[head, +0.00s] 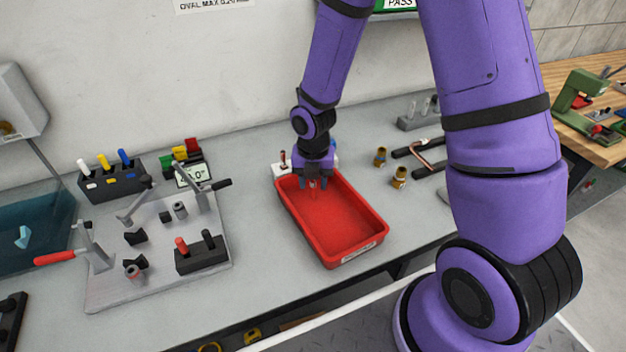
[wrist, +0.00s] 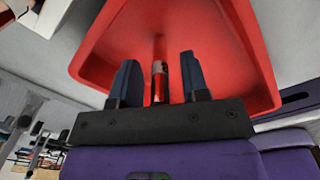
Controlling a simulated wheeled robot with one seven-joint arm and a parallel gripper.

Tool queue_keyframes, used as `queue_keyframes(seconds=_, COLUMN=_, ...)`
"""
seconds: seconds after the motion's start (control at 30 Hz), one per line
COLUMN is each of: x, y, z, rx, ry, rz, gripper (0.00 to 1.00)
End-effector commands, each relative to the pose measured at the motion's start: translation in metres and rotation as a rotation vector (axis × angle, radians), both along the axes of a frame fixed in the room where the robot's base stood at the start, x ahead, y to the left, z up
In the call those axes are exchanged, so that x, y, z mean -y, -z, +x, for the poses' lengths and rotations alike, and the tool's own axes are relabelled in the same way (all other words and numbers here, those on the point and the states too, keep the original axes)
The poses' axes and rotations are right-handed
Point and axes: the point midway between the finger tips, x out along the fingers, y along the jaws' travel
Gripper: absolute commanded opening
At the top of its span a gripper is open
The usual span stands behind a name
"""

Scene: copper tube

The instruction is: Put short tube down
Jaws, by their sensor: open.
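My gripper (head: 315,181) is over the far end of the red tray (head: 348,222) in the head view, pointing down into it. In the wrist view its two dark fingers (wrist: 160,78) are apart, with the short tube (wrist: 159,68) between them. The tube is a small shiny copper piece that looks red against the tray. A gap shows on each side of it, so the fingers do not appear to press on it. I cannot tell whether the tube rests on the tray floor. The tray's near part is empty.
A grey fixture plate (head: 160,245) with clamps stands left of the tray. Brass fittings (head: 399,177) and a bent copper tube on black bars (head: 424,158) are to the right. A black block with coloured pegs (head: 110,180) stands at the back left.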

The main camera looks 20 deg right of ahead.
Motion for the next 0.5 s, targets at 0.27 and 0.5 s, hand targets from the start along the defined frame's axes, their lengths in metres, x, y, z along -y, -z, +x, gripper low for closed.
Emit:
queue_keyframes(seconds=0.27, x=0.001, y=-0.028, z=0.001, rx=0.005, ry=0.003, rz=0.002, gripper=0.42)
queue_keyframes(seconds=0.5, x=0.001, y=-0.072, z=0.001, rx=0.006, ry=0.003, rz=0.000, gripper=0.42)
